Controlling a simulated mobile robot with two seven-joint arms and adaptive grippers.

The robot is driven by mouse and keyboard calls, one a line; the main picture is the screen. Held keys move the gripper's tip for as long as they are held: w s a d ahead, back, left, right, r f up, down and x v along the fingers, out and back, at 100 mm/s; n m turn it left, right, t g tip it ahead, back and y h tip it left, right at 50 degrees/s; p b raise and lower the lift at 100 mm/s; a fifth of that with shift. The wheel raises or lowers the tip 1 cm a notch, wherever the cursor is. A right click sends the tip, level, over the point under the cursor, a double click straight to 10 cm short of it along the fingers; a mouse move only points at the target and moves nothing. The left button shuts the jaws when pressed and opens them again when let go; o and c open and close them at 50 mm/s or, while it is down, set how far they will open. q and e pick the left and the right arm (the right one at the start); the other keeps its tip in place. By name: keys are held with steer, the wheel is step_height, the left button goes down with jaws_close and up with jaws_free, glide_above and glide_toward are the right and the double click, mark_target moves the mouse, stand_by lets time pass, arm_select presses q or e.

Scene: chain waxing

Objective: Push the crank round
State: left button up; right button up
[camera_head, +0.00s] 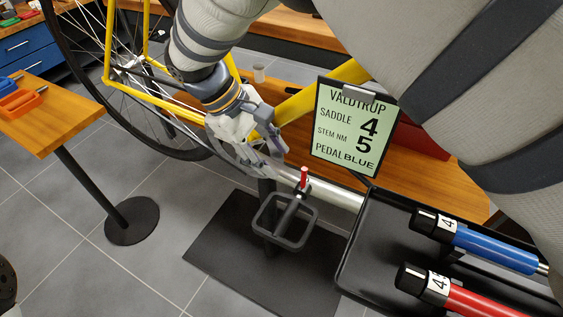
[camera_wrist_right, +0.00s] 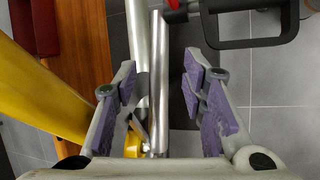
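The yellow bicycle (camera_head: 182,107) stands behind my right arm. My right gripper (camera_head: 279,165) points down by the lower part of its frame. In the right wrist view my right gripper (camera_wrist_right: 160,88) is open, its purple-padded fingers wide apart. A slim silver bar (camera_wrist_right: 161,80), which looks like the crank, runs between the fingers. I cannot tell whether a finger touches it. Its lower end is near a yellow frame part (camera_wrist_right: 132,143). A black square loop (camera_head: 259,225), perhaps a pedal, is below the gripper, beside a small red part (camera_head: 304,174). My left gripper is not in view.
A sign (camera_head: 345,128) stands right of the gripper. A black tray (camera_head: 385,225) with blue (camera_head: 495,249) and red (camera_head: 475,302) tools is at lower right. A wooden table (camera_head: 55,118) is at left. A dark mat (camera_head: 225,240) lies on the tiled floor.

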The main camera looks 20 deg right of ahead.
mark_target(283, 169)
steer(key=shift+x, duration=1.95)
jaws_close()
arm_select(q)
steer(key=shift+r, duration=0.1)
